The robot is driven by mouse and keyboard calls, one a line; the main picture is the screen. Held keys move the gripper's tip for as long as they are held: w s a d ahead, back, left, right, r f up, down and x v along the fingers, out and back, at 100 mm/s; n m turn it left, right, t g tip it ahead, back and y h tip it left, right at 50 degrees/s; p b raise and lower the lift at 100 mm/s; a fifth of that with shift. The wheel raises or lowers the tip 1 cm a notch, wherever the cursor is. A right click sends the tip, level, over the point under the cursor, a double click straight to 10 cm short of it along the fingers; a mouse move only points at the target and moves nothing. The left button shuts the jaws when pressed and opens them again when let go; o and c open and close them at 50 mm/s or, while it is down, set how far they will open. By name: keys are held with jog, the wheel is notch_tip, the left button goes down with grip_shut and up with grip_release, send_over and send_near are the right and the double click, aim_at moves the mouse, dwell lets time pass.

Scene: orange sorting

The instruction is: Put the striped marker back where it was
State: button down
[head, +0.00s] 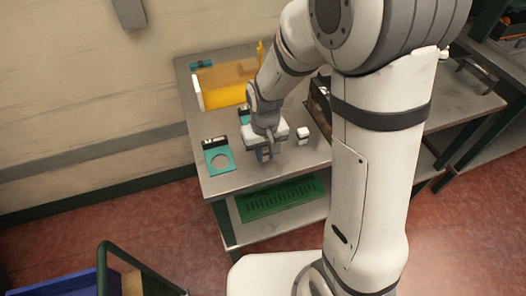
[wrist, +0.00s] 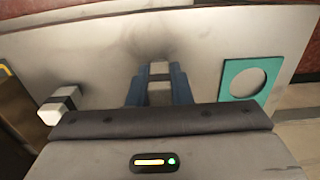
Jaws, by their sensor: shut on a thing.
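My gripper (head: 264,154) is low over the front part of the metal table (head: 285,168). In the wrist view its blue fingers (wrist: 158,90) are shut on a small pale block with a dark band, the striped marker (wrist: 159,69). The fingers hide part of its sides, and I cannot tell whether it touches the table. A second pale block with a dark band (wrist: 58,104) stands on the table to the left in the wrist view; it shows as a white block (head: 302,134) right of my gripper in the head view.
A teal plate with a round pale centre (head: 218,158) lies left of my gripper; it also shows in the wrist view (wrist: 232,92). A yellow-orange bin (head: 222,97) stands at the back. A dark box (head: 318,105) is at the right. A green crate (head: 281,198) sits on the lower shelf.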

jog(key=shift+f, duration=0.25)
jog(key=c, duration=0.8)
grip_release()
jog(key=shift+c, duration=0.2)
jog(key=shift+r, duration=0.15)
jog(key=shift+r+p, duration=2.75)
jog(key=shift+r, duration=1.2)
jog(key=s+d+r+m+t+b, duration=0.1)
jog(key=s+d+r+m+t, duration=0.2)
jog(key=s+d+r, duration=0.8)
notch_tip(320, 180, up, 3)
jog(key=shift+s+d+f+b, duration=0.1)
jog(key=shift+s+d+b, duration=0.3)
jog(key=shift+s, duration=0.45)
